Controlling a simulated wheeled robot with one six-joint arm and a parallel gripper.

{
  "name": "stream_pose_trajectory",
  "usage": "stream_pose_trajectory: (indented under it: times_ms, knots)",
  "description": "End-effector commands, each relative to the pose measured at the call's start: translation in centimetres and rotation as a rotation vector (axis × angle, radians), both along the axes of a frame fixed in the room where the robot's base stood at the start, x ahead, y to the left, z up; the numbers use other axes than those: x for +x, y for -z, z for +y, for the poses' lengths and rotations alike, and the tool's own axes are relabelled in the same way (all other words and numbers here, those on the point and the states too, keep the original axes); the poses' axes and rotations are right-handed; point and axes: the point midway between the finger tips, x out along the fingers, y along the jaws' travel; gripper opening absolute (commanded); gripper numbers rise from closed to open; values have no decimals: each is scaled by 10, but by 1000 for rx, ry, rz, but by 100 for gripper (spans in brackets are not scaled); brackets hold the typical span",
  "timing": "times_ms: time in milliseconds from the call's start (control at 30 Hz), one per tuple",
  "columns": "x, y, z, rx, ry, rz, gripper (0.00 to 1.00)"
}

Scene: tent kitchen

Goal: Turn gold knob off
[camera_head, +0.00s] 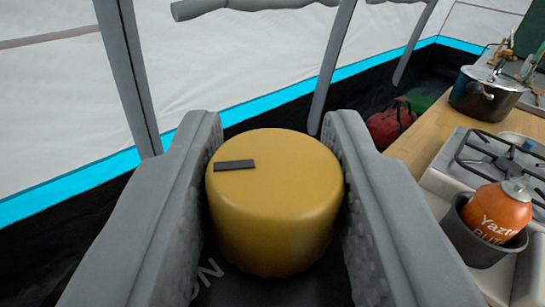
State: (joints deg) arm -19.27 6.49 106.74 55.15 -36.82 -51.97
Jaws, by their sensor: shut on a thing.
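The gold knob (275,205) is a large round yellow cylinder in the middle of the view. A short dark mark (234,165) lies on its top face, on the left side and close to level. My gripper (275,190) is shut on the knob, with one grey finger along its left side and one along its right. White letters ending in "ON" (208,280) show on a dark surface below the knob, partly hidden by the left finger. The rest of the panel is hidden by my fingers and the knob.
At right a white stove (440,185) has a dark burner grate (490,155) and an orange canister (495,212) in a grey cup. Behind it, a pot (485,95) stands on a wooden counter (425,140). Grey poles and the white tent wall (230,65) lie behind the knob.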

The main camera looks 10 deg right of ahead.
Motion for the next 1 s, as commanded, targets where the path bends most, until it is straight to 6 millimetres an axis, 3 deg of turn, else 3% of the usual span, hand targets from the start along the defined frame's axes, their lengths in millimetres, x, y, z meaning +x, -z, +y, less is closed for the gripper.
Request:
stream_pose_trajectory:
  times_ms: [1000]
  knots:
    - [1, 0, 0, 0, 825, -1, 9]
